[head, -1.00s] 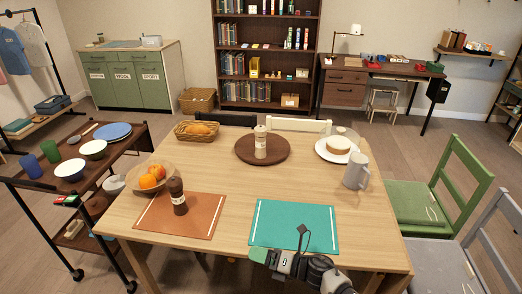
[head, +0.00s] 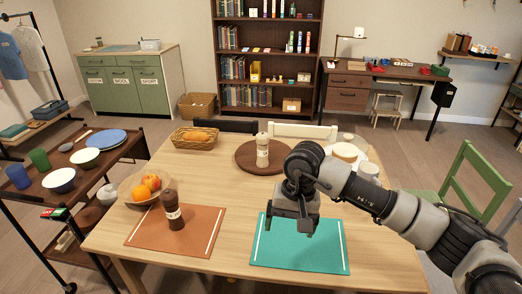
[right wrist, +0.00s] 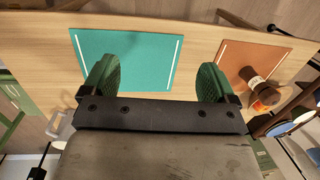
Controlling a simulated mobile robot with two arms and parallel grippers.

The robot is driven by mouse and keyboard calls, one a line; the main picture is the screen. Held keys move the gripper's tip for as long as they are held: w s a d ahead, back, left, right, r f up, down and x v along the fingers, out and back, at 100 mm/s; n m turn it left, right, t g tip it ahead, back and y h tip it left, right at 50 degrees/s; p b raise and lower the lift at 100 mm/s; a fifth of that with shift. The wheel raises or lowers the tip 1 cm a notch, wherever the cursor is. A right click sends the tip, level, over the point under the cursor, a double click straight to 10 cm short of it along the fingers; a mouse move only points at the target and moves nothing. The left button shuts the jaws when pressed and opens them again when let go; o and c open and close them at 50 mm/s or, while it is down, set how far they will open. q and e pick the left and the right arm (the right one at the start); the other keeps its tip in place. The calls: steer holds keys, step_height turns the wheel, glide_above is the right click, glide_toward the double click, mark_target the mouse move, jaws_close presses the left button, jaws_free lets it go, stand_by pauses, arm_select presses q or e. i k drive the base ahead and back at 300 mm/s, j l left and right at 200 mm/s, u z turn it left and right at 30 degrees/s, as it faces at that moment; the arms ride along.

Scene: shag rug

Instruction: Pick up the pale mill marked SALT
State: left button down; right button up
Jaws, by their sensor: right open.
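The pale mill (head: 262,150) stands upright on the round dark wooden board at the back middle of the table in the head view. Its label is too small to read. A dark brown mill (head: 172,211) stands on the brown placemat and also shows in the right wrist view (right wrist: 262,92). My right gripper (head: 292,222) is open and empty above the teal placemat, in front and to the right of the pale mill. In the right wrist view its two green fingers (right wrist: 158,85) are wide apart with nothing between them. The pale mill is not in that view. My left gripper is not in view.
The round board (head: 243,158) has free room around the mill. A fruit bowl (head: 135,193) and a bread basket (head: 178,140) are at the left.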

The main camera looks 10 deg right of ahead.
mark_target(262, 161)
steer(key=i, duration=1.75)
